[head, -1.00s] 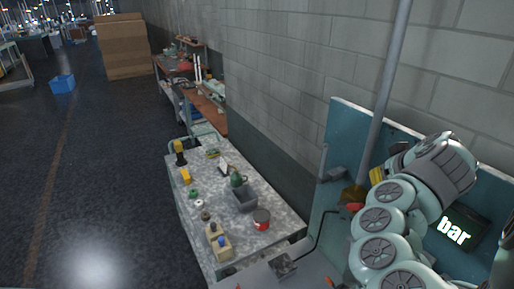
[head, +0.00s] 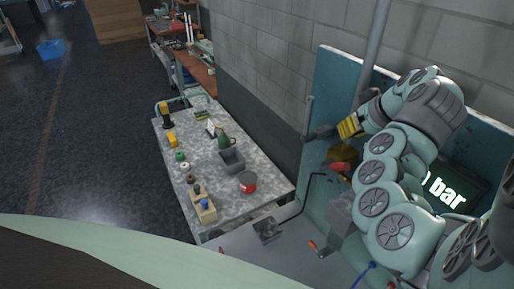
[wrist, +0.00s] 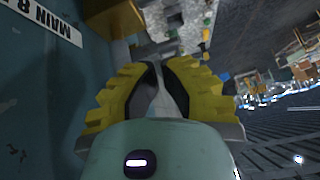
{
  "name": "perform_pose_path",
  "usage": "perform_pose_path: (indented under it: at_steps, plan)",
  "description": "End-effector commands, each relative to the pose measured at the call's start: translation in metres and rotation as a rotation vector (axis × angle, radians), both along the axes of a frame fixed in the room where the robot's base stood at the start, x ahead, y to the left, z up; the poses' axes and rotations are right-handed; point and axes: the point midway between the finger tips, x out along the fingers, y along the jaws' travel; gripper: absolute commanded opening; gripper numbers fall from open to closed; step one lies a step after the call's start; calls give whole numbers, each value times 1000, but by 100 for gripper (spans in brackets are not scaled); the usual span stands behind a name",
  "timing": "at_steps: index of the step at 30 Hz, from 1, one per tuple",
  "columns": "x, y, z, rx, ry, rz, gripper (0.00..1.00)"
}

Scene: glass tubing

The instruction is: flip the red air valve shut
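The red valve handle (head: 340,167) is at the left part of the teal panel (head: 322,95), just below a brownish fitting (head: 341,153). My gripper (head: 347,128), with yellow ribbed fingers, is above the red handle and apart from it in the picture. Its fingers point left toward a dark grey fitting (head: 321,132); I cannot tell whether they touch it. In the wrist view my gripper (wrist: 158,66) has its fingertips close together, with a pale grey patch between the fingers. The red handle is not clear in the wrist view.
A grey vertical pipe (head: 374,50) rises behind my gripper. An orange-red crank handle (head: 312,246) is low on the bench. A speckled worktable (head: 215,190) with small parts and a red can (head: 248,182) stands left. A white label (wrist: 48,22) is on the panel.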

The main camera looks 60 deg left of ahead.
Motion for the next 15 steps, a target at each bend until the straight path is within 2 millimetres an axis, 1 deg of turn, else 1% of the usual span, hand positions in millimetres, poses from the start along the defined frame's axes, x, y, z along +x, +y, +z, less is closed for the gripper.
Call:
perform_pose_path:
  at_steps: [1,3,5,9,11,15]
  plan:
    - [-1,5,-13,-3,-3,7,0]
    - [-2,10,-20,-1,-1,7,0]
    - [-2,14,-16,-5,5,6,0]
    - [-3,23,-30,-5,7,4,0]
    - [-4,20,-31,-3,10,0,0]
    - [-8,10,-43,-2,9,1,0]
